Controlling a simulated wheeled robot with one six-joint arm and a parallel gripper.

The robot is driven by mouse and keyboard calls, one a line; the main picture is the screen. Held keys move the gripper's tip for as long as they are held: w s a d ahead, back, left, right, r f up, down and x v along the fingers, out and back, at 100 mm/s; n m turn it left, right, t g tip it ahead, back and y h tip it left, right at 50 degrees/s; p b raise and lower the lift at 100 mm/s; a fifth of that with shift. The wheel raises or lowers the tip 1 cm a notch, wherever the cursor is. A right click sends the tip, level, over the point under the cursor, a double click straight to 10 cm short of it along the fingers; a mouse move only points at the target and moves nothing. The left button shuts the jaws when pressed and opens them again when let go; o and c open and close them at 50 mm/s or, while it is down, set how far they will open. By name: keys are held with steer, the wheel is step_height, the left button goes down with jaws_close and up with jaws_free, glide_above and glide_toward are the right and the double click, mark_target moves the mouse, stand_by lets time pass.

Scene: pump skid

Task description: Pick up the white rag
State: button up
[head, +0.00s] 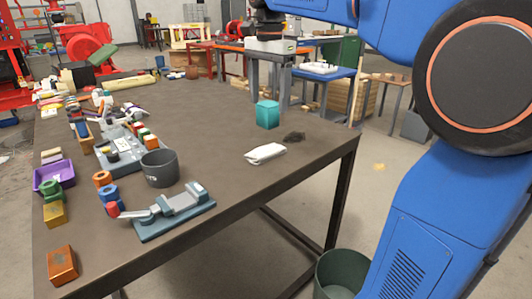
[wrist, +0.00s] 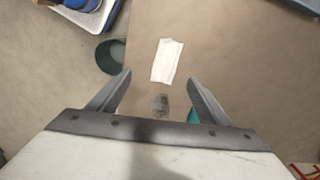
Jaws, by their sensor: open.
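The white rag (head: 265,153) lies folded and flat on the brown table (head: 230,185), near its right edge in the head view. In the wrist view the white rag (wrist: 167,61) lies beyond the fingertips, roughly centred between them. My gripper (wrist: 160,76) is open and empty, above the table with its two fingers apart. I cannot tell its exact height. My gripper's fingers are not clearly visible in the head view.
A dark crumpled lump (head: 294,136) and a teal block (head: 267,114) sit near the rag. A grey cup (head: 160,168) and a vise (head: 175,210) stand to its left. A dark green bin (head: 341,274) stands on the floor beside the table. The table around the rag is mostly clear.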

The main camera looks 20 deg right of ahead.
steer(key=w+m, duration=0.1)
steer(key=w, duration=0.1)
glide_above(266, 148)
steer(key=f, duration=1.1)
steer(key=shift+s+a, duration=0.35)
steer(key=f, duration=0.4)
steer(key=shift+w+d+f, duration=0.1)
steer(key=shift+w+d, duration=0.2)
steer(key=shift+d, duration=0.05)
steer(key=shift+f, duration=0.6)
steer(key=shift+c, duration=0.4)
steer(key=c, duration=1.1)
